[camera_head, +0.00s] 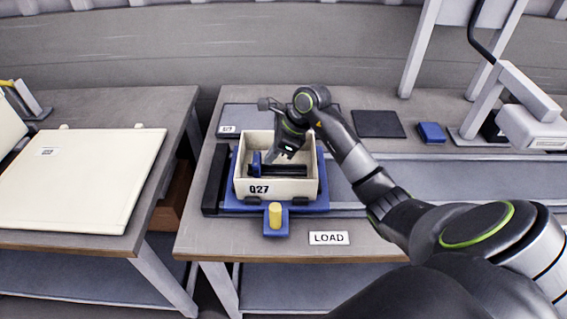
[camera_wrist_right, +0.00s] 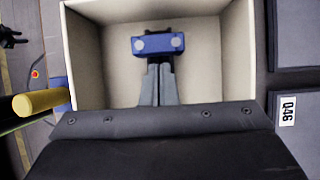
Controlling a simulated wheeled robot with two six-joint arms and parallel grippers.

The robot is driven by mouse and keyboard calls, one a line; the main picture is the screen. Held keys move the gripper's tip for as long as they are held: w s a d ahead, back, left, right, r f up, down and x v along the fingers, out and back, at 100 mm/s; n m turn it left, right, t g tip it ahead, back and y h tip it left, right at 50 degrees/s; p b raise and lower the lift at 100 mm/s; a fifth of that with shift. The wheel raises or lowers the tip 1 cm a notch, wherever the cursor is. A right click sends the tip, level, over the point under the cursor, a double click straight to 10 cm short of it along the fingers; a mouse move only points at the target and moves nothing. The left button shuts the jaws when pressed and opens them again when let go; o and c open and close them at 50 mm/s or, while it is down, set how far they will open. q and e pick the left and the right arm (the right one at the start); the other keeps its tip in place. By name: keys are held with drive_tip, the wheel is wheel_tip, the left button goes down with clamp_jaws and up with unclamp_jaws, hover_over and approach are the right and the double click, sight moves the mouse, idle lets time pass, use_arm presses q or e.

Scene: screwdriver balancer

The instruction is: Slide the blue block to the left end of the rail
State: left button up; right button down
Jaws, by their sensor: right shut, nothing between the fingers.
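My right gripper (camera_head: 272,157) reaches down into the bin from the right. Its fingers are shut and empty, just right of the block. In the right wrist view the block (camera_wrist_right: 172,44) lies straight ahead of the shut fingertips (camera_wrist_right: 158,66). The tips are close to its near face; I cannot tell whether they touch it. The fingers cover part of the rail. My left gripper does not show in the head view.
The bin sits on a blue carrier (camera_head: 232,206) with a yellow knob (camera_head: 275,214) at its front. The bin walls surround the rail closely. A dark pad (camera_head: 378,124) and a small blue box (camera_head: 431,133) lie to the right. A gap separates the left table (camera_head: 80,240).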

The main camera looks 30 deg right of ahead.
drive_tip(key=r+p, duration=0.1)
drive_tip(key=r, duration=0.2)
drive_tip(key=r+p, duration=0.1)
drive_tip(key=r, duration=0.1)
drive_tip(key=shift+s+d+p, duration=0.2)
drive_tip(key=shift+d+p, duration=0.1)
drive_tip(key=shift+d, duration=0.05)
idle(0.3)
